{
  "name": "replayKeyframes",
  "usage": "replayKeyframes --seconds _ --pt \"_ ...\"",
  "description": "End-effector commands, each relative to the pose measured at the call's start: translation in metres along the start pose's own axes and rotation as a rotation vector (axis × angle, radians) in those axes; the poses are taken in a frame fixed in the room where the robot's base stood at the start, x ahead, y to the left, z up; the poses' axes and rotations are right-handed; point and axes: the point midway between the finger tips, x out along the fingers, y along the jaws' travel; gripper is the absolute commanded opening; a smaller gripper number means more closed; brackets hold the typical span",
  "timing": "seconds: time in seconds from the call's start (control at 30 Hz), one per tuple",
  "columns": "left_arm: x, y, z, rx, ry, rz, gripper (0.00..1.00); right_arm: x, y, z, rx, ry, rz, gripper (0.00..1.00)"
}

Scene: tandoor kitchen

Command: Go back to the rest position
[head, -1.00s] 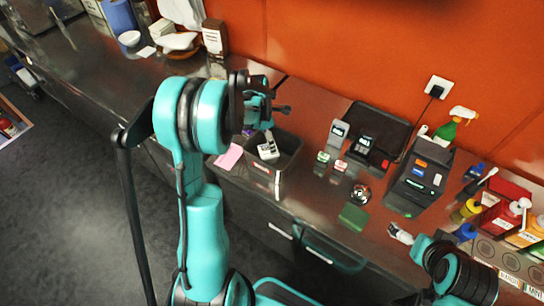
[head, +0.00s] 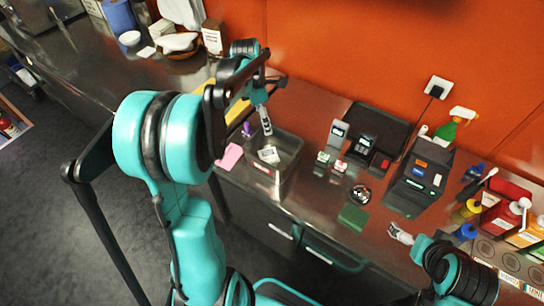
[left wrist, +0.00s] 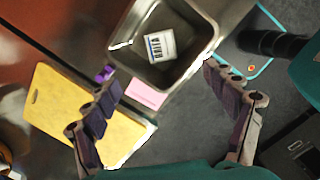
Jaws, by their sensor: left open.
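My left gripper (head: 263,112) is above the counter, just behind and above a grey metal bin (head: 289,165). In the left wrist view its two fingers (left wrist: 158,76) are spread wide, with nothing between them. A small white item with a dark-striped label (head: 268,155) lies inside the bin; it also shows in the left wrist view (left wrist: 160,46). My right gripper (head: 400,234) is at the lower right, near the counter's front edge; its jaws are too small to judge.
A pink slip (head: 229,156) and a yellow board (left wrist: 58,105) lie beside the bin. A card terminal (head: 363,146), a black printer (head: 418,180), a green pad (head: 353,217) and several bottles stand to the right. The orange wall (head: 340,50) closes off the back.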

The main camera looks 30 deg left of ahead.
Motion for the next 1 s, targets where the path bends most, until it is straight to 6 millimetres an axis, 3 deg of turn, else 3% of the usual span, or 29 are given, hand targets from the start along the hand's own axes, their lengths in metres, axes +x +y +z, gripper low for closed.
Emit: replayKeyframes --seconds 0.63,0.77,1.0 --pt "-0.005 -0.007 0.002 0.049 -0.002 0.011 0.85 0.004 0.000 0.003 0.000 0.000 0.000 1.00" --pt "-0.003 -0.035 0.007 0.276 -0.005 0.060 0.85 0.018 0.000 0.013 0.000 0.000 0.000 1.00" --pt "0.019 -0.123 0.008 1.037 0.037 0.238 0.85 0.056 0.000 0.040 0.000 0.000 0.000 1.00"
